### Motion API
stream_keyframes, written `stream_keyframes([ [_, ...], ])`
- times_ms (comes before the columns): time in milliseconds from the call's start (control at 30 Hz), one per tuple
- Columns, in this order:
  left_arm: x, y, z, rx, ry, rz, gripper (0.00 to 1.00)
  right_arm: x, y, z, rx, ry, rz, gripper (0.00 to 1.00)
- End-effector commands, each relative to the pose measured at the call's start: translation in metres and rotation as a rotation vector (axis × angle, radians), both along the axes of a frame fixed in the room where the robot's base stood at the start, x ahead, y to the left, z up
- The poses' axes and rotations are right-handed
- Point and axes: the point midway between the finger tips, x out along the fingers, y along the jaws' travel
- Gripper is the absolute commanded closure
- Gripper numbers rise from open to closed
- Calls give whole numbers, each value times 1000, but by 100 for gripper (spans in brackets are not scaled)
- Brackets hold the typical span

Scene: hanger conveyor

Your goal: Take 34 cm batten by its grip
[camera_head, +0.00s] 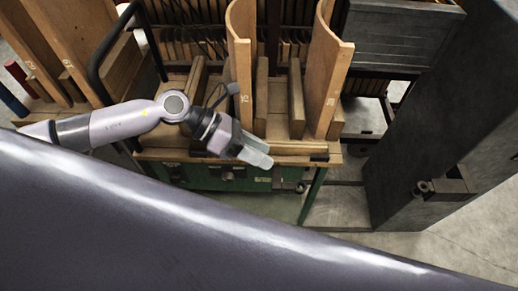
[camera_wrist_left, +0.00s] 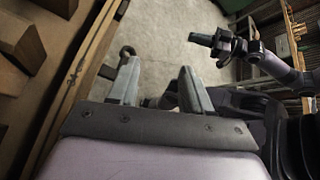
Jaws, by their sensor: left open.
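My left gripper (camera_head: 262,152) is open and empty at the front edge of a wooden rack. I cannot tell which piece is the 34 cm batten, and no grip can be made out on any. Plain wooden pieces stand in the rack, one at the middle (camera_head: 262,95) and one further right (camera_head: 296,98). My right arm shows at the upper right of the left wrist view, with a dark gripper (camera_wrist_left: 208,42) whose jaws are too small to judge.
Tall curved boards (camera_head: 240,60) and (camera_head: 328,75) stand in the rack. Its green front (camera_head: 225,178) faces me. A black rail (camera_head: 100,60) curves at left, and a large dark block (camera_head: 440,120) stands at right. Bare floor (camera_head: 470,255) lies at lower right.

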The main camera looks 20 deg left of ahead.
Motion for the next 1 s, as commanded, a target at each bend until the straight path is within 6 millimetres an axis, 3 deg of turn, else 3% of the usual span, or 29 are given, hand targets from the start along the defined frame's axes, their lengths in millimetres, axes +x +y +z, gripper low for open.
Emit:
stream_keyframes([
  [33,9,27,-10,131,-73,-55,51,0,0,-5,0,2,1,100],
  [200,24,98,-27,450,-201,-189,51,-1,0,-11,0,7,0,100],
  [300,30,128,-29,566,-227,-230,51,-1,0,-12,1,7,1,100],
  [433,33,150,-30,650,-234,-257,51,-1,0,-12,0,7,2,100],
  [567,37,144,-29,670,-237,-268,51,-1,0,-10,0,6,2,100],
  [1000,58,66,-29,667,-237,-267,51,-3,-2,-6,-10,8,2,100],
])
